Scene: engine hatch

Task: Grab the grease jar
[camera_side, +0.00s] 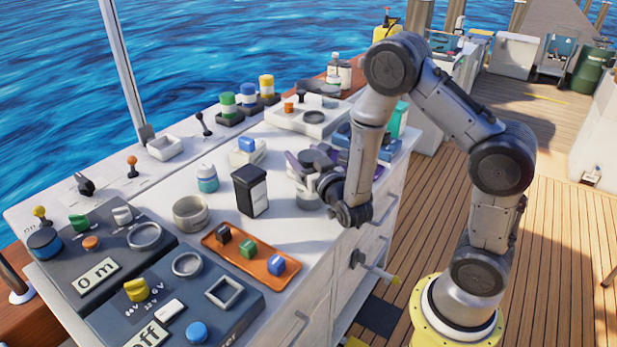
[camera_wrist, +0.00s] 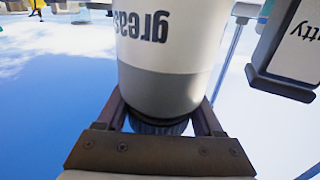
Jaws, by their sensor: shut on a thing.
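The grease jar (camera_wrist: 168,75) fills the middle of the wrist view. It is white with a grey band, a dark ribbed end and the letters "grea", upside down. My gripper (camera_wrist: 160,115) is shut on it, with one finger on each side. In the side view the jar (camera_side: 308,196) shows only in part above the white cabinet top, largely covered by my gripper (camera_side: 318,178). I cannot tell whether it touches the surface.
A black box (camera_side: 250,192), marked "utty" in the wrist view (camera_wrist: 290,45), stands left of the jar. Control panels lie beyond.

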